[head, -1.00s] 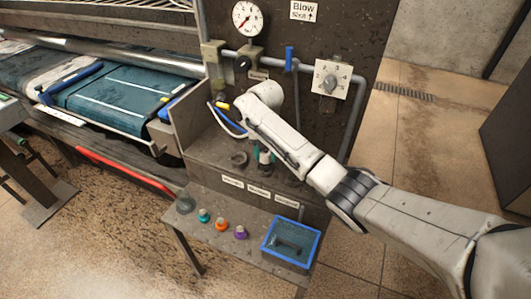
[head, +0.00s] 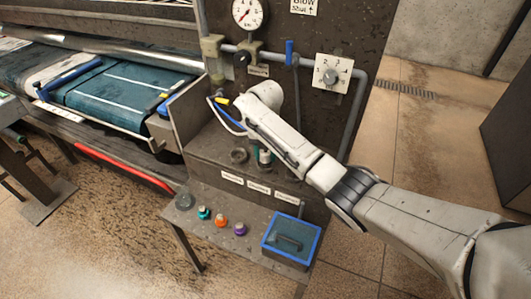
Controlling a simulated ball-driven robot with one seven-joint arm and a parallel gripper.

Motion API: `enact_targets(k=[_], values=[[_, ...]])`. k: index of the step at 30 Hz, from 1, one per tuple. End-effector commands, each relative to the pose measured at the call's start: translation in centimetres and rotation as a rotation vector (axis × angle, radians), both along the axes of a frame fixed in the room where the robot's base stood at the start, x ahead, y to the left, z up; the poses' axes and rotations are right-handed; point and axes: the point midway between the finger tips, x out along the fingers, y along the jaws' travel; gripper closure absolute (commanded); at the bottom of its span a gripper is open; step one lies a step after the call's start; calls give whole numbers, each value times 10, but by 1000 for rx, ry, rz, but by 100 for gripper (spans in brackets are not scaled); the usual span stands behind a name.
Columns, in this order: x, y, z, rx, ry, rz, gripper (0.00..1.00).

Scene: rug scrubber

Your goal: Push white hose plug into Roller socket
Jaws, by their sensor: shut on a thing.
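My gripper (head: 263,151) is mostly hidden behind my own white forearm, low over the grey block of sockets. Only a small light part shows beneath the forearm, beside a teal patch. A white hose (head: 231,127) curves down from the wall and passes behind my forearm toward the gripper. The white plug at its end cannot be made out clearly. An open dark round socket (head: 238,155) stands to the left of the gripper. Three white labels (head: 258,188) run along the block's front; their words are too small to read, so I cannot tell which socket is Roller.
A low shelf in front holds teal (head: 204,213), orange (head: 221,221) and purple (head: 239,229) capped pieces and a blue-rimmed bin (head: 291,239). Pipes, a gauge (head: 249,13) and a dial (head: 331,76) are on the wall behind. The teal conveyor (head: 120,95) lies left.

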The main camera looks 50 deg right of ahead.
Motion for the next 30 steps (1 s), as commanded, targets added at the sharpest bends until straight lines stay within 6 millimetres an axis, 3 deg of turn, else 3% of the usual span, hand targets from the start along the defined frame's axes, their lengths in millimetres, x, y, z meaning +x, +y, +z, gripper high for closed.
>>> enact_targets(k=[1,2,11,21,30], values=[[0,0,0,-1,-1,0,94],[0,0,0,-1,-1,0,56],[0,0,0,-1,-1,0,28],[1,0,5,0,-1,0,28],[1,0,56,-1,-5,1,28]])
